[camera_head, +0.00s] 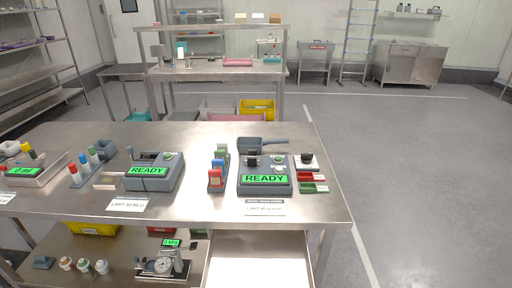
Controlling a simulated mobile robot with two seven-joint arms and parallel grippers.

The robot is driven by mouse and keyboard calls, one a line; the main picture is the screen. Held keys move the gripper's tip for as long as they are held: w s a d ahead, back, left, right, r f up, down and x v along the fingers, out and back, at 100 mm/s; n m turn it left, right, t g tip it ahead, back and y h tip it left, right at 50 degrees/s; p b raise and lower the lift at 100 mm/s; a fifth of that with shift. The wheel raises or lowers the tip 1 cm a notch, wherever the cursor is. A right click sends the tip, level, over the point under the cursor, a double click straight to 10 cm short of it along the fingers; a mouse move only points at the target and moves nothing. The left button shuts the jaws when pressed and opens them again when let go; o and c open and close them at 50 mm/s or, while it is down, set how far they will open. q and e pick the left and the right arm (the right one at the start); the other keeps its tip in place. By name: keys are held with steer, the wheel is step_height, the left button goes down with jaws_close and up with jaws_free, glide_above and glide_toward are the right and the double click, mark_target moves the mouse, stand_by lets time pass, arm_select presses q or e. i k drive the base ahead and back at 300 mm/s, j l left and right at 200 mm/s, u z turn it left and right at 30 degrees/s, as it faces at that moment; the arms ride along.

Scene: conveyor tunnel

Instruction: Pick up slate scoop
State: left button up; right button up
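The slate scoop (251,143) lies on the steel table (319,208), at the back of the right-hand device. Its handle points right, and its bowl is on the left. Part of it may be hidden behind the device's front parts. Neither of my grippers shows in the head view.
A device with a green READY display (265,180) stands just in front of the scoop. A rack of coloured blocks (217,172) is to its left, and red and green trays (312,182) are to its right. Another READY device (152,173) stands further left. The table behind the scoop is clear. Floor (420,180) is open on the right.

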mark_target(243, 143)
steer(key=k, duration=0.65)
steer(key=u, duration=1.3)
steer(key=l+u, duration=0.15)
steer(key=i+l, duration=0.1)
steer(key=l, duration=0.85)
steer(key=i+l, duration=0.1)
steer(key=l, duration=1.85)
steer(key=i, duration=0.05)
